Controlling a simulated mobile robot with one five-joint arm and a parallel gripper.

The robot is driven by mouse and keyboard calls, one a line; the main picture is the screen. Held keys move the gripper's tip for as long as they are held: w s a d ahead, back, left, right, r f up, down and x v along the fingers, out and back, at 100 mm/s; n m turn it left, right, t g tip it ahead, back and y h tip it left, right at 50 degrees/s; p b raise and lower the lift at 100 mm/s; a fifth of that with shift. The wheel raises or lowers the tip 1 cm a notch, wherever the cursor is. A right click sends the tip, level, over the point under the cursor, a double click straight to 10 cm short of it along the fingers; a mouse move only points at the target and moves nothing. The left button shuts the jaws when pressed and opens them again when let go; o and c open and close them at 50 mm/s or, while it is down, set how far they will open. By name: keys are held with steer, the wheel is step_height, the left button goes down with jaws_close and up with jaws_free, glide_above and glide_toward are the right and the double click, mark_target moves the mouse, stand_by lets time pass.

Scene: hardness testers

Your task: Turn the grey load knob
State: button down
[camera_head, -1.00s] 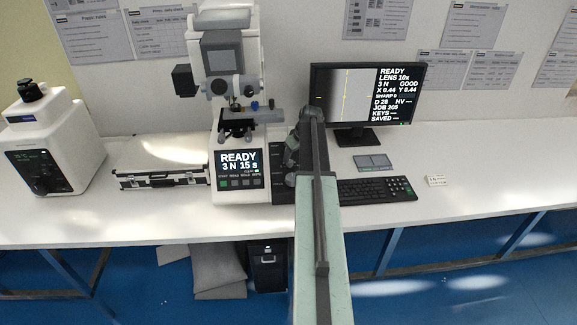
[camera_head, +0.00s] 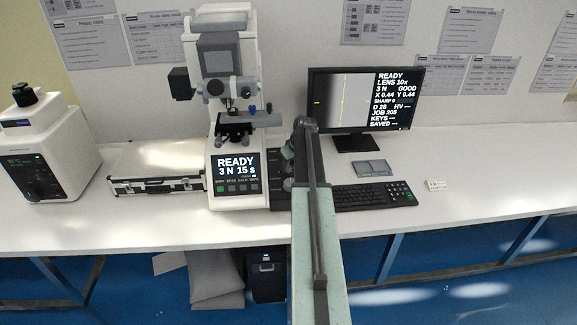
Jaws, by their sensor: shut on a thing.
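The hardness tester (camera_head: 228,60) stands on the bench left of centre, its lit screen (camera_head: 236,170) reading READY, 3 N, 15 s. My arm reaches up from the bottom of the picture and bends down at the tester's right side. My gripper (camera_head: 288,184) is small and dark there, partly hidden by my own arm, just right of the tester's base. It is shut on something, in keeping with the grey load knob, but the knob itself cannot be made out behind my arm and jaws.
A monitor (camera_head: 363,97) stands behind right, with a keyboard (camera_head: 372,195) before it. A silver-edged case (camera_head: 157,186) lies left of the tester, beside a white machine (camera_head: 50,150). The bench's right side is clear.

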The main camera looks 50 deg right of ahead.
steer(key=m+h, duration=0.1)
steer(key=m, duration=0.2)
steer(key=shift+a, duration=0.15)
steer(key=shift+w+m+g+h, duration=0.1)
steer(key=shift+m+g+h, duration=0.25)
steer(key=shift+m, duration=0.7)
steer(key=shift+m+g+h, duration=0.25)
steer(key=shift+m+h, duration=0.2)
steer(key=shift+m, duration=0.6)
steer(key=c, duration=1.1)
jaws_free()
steer(key=shift+c, duration=0.2)
steer(key=p+v, duration=0.7)
steer(key=v, duration=0.1)
steer(key=shift+w+f, duration=0.1)
steer(key=shift+f, duration=0.05)
